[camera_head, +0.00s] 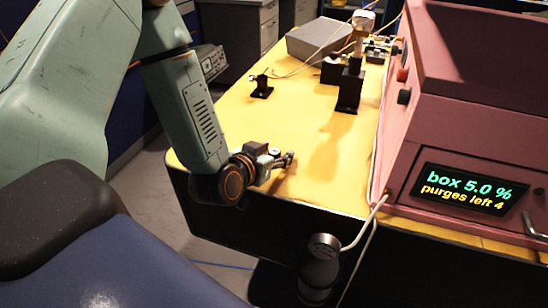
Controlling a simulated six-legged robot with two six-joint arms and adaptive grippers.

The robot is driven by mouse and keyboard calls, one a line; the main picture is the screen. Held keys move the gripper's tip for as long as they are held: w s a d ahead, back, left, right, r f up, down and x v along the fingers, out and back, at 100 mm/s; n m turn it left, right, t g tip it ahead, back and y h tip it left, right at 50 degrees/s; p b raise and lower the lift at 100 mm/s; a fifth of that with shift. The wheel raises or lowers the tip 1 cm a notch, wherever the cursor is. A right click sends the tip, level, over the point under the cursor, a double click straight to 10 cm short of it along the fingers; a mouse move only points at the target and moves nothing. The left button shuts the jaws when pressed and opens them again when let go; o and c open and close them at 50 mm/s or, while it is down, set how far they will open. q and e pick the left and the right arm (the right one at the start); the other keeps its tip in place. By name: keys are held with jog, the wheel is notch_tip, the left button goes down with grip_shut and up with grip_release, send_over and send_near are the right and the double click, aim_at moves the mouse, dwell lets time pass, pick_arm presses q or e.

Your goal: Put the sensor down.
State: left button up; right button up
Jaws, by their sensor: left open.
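My left gripper (287,160) is low over the near left part of the yellow table (235,125), with its fingers pointing right. It is small in the view, its jaws are apart, and I see nothing clearly held between them. I cannot tell for sure which thing is the sensor. A small black device (261,87) on a foot stands on the table beyond the gripper. A taller black stand (350,88) with a pale cylindrical top (362,30) stands farther right. My right gripper is not in view.
A dark red box (440,120) with a display (464,189) reading "box 5.0 %" and "purges left 4" fills the right side. A grey case (318,36) lies at the back. Yellow tabletop between gripper and stand is clear.

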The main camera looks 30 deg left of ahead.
aim_at(274, 151)
pick_arm(q)
jog(key=shift+s+d+r, duration=0.15)
jog(key=shift+r, duration=0.05)
jog(key=shift+c, duration=1.2)
jog(key=shift+f, duration=0.15)
jog(key=c, duration=0.5)
grip_shut()
jog(key=shift+r, duration=0.35)
notch_tip(274, 151, up, 9)
jog(key=p, duration=0.3)
jog(key=shift+f, duration=0.15)
jog(key=shift+r, duration=0.35)
